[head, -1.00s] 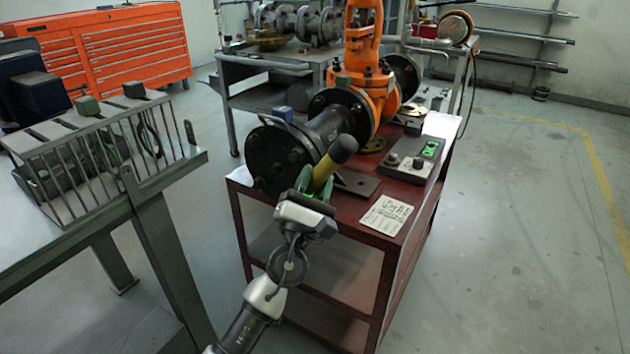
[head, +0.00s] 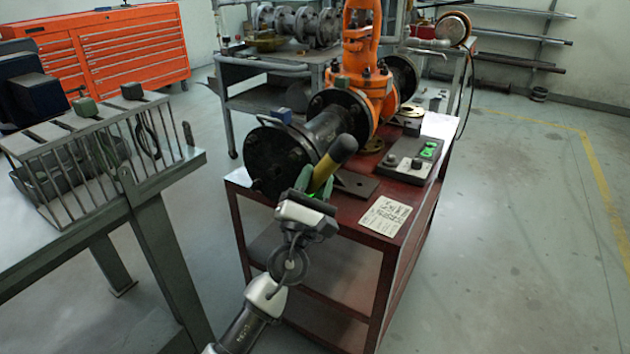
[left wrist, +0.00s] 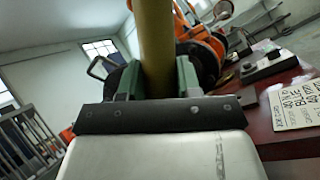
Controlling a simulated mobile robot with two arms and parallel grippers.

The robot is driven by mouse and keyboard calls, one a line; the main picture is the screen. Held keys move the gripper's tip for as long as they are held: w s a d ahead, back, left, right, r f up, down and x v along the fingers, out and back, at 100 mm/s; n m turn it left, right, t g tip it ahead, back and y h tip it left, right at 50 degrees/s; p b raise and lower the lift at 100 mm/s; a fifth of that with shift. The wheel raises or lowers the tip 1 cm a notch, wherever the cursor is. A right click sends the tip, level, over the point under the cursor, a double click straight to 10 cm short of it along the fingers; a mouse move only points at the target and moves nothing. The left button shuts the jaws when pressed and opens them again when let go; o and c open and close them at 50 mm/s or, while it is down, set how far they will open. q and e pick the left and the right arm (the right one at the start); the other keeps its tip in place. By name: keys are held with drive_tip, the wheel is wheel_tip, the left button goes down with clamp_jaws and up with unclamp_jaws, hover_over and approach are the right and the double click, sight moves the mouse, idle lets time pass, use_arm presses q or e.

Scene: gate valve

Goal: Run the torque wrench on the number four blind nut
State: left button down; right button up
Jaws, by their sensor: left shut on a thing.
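My left gripper (head: 315,190) is shut on a yellow-handled tool with a black end (head: 342,150), taken to be the torque wrench. Its yellow handle (left wrist: 156,45) stands between the green fingers in the left wrist view. The tool's far end is hidden. The black blind flange (head: 268,165) with nuts around its face closes the near end of the pipe, just left of and behind the gripper. I cannot tell which nut is number four, nor whether the tool touches a nut. The orange gate valve (head: 358,85) stands behind. My right gripper is not in view.
The red cart (head: 340,228) carries the valve, a control box with green lights (head: 412,160) and a printed card (head: 385,216). A metal rack (head: 90,150) stands on a bench at left. Floor at right is clear.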

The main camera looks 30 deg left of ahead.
use_arm(q)
drive_tip(key=shift+w+r, duration=0.1)
drive_tip(key=shift+r, duration=0.05)
drive_tip(key=shift+w, duration=0.1)
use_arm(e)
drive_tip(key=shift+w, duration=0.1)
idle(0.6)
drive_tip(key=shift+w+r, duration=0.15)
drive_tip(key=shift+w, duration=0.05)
use_arm(q)
drive_tip(key=shift+w, duration=0.15)
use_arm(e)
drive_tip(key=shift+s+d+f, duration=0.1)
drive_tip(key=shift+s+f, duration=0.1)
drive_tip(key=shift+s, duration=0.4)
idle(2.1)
use_arm(q)
drive_tip(key=shift+s, duration=0.3)
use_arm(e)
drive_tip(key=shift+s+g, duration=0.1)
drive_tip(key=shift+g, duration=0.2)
